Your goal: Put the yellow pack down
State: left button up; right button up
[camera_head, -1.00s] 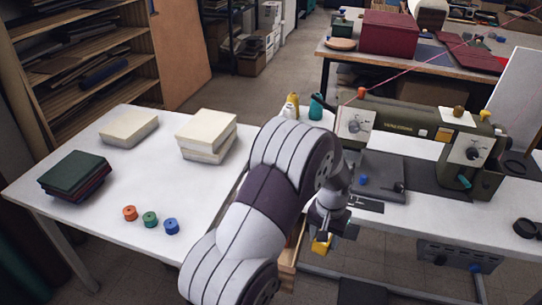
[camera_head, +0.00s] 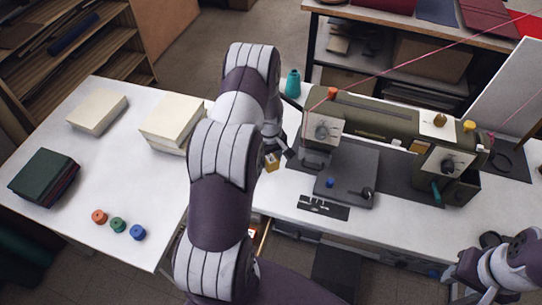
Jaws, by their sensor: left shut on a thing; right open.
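The yellow pack (camera_head: 271,163) is a small yellow-orange block near the left end of the sewing machine table (camera_head: 262,203). My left gripper (camera_head: 277,156) is shut on it, and the grey fingers cover part of it. I cannot tell whether its underside touches the white top. My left arm hides the table's left edge and the area behind the pack. My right gripper (camera_head: 454,281) is at the lower right, open and apart from the pack; its fingertips are small and partly unclear.
An olive sewing machine (camera_head: 375,125) with a grey plate (camera_head: 345,178) stands right of the pack. A teal bottle (camera_head: 293,83) stands behind. The left table (camera_head: 130,180) holds cream stacks (camera_head: 170,122), dark covers (camera_head: 44,177) and three spools (camera_head: 118,225).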

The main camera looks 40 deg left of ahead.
aim_at(270, 165)
pick_arm(q)
jog(key=f, duration=0.4)
jog(key=shift+w+f, duration=0.15)
jog(key=shift+w, duration=0.15)
jog(key=shift+s, duration=0.1)
jog(key=shift+s+f, duration=0.1)
jog(key=shift+f, duration=0.05)
jog(key=o, duration=1)
jog(key=shift+o, duration=0.2)
